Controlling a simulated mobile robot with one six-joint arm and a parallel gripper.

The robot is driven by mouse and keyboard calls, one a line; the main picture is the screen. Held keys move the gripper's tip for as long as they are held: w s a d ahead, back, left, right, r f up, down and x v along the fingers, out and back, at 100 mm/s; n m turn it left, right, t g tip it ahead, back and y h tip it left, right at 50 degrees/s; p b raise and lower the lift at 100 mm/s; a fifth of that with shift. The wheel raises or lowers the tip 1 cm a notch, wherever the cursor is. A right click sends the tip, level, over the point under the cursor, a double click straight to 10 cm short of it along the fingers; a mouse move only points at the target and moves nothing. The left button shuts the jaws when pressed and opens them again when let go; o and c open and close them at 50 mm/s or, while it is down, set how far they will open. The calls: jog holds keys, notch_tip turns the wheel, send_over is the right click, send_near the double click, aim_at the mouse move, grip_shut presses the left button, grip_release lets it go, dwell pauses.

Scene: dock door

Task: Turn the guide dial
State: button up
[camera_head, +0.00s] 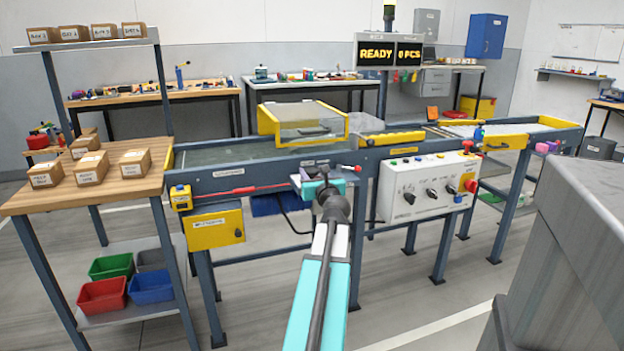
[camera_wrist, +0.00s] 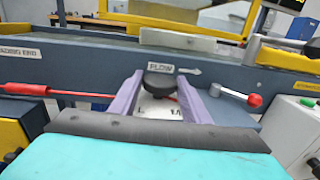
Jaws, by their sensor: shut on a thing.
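The guide dial (camera_wrist: 160,84) is a dark round knob on a white plate (camera_wrist: 158,109) with partly hidden print, seen in the wrist view. The two purple fingers of my gripper (camera_wrist: 162,79) stand on either side of it and are shut on it. The dial's lower part and pointer are not clear. In the head view my gripper (camera_head: 325,184) is at the front rail of the conveyor, and my wrist hides the dial.
A FLOW label (camera_wrist: 160,68) with an arrow sits above the dial. A red-tipped lever (camera_wrist: 253,100) is just to the right, and a red rod (camera_wrist: 25,89) to the left. A white control box (camera_head: 425,190) hangs at right. The display (camera_head: 389,54) reads READY, 0 PCS.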

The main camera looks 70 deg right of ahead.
jog(key=shift+s+f+n+t+y+b, duration=0.1)
jog(key=shift+f+n+t+y+b, duration=0.2)
jog(key=shift+t+y, duration=0.15)
jog(key=shift+s+d+r+n+t+y, duration=0.1)
jog(key=shift+d+n+t+y, duration=0.1)
jog(key=shift+n+t+y, duration=0.6)
jog(key=shift+s+d+n+t+y, duration=0.1)
jog(key=shift+d+n+t+y, duration=0.05)
jog(key=shift+n+t+y, duration=1.1)
jog(key=shift+n+y, duration=0.05)
jog(key=shift+y, duration=0.25)
jog(key=shift+a+n+t+y, duration=0.1)
jog(key=shift+n+t+y, duration=0.2)
jog(key=shift+n+y, duration=0.15)
jog(key=o, duration=0.8)
jog(key=shift+c, duration=0.2)
jog(key=shift+r, duration=0.1)
jog(key=shift+s, duration=0.1)
